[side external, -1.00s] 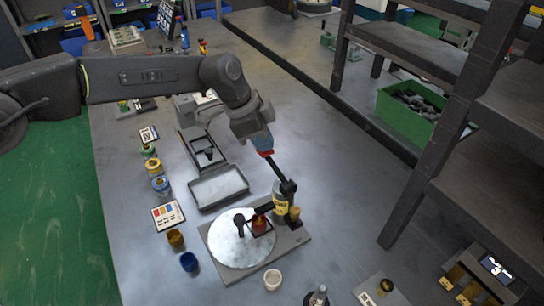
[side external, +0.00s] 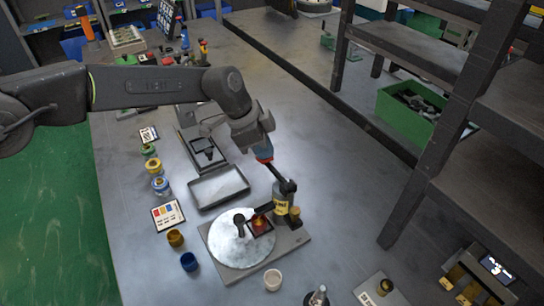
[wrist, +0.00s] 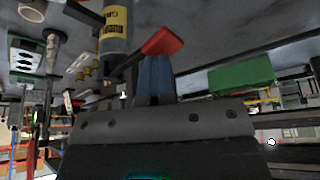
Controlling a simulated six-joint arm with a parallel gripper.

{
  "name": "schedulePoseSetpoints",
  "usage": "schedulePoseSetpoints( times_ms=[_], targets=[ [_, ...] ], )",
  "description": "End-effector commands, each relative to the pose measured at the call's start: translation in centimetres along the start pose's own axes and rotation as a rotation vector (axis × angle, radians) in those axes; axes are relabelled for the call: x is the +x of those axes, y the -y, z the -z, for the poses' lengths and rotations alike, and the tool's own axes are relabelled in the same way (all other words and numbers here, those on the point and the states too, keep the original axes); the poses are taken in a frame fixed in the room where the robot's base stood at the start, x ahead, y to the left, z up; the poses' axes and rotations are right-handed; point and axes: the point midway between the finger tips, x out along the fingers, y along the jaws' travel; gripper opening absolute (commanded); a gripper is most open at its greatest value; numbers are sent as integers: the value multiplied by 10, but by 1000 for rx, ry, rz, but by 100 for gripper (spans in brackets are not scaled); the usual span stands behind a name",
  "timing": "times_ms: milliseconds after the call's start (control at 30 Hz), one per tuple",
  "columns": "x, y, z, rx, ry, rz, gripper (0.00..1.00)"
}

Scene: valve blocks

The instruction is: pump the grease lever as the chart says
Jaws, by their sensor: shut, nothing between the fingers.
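The grease pump (side external: 281,205) is a dark body with a yellow label, standing on a grey base plate. Its black lever (side external: 277,174) slants up and left to a red grip, and the red grip (wrist: 163,42) shows large in the wrist view. My gripper (side external: 262,150) is shut, its blue fingertips against or right beside the red grip, with nothing between them. The fingers also show in the wrist view (wrist: 155,72); exact contact cannot be told. A card with red, yellow and blue blocks (side external: 168,215), possibly the chart, lies at the left; its details are too small to read.
A pale round disc (side external: 226,248) sits beside the pump. An empty grey tray (side external: 219,187) lies behind it. Brown (side external: 175,238), blue (side external: 189,262) and white (side external: 273,281) cups stand nearby. A dark shelf frame (side external: 420,165) rises at the right.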

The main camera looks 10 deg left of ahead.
Motion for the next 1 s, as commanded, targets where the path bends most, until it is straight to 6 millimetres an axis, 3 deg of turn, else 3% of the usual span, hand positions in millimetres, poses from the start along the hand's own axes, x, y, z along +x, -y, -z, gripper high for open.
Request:
schedulePoseSetpoints(
  times_ms=[1000],
  targets=[
    [-44,0,19,1,0,0,0]
  ],
)
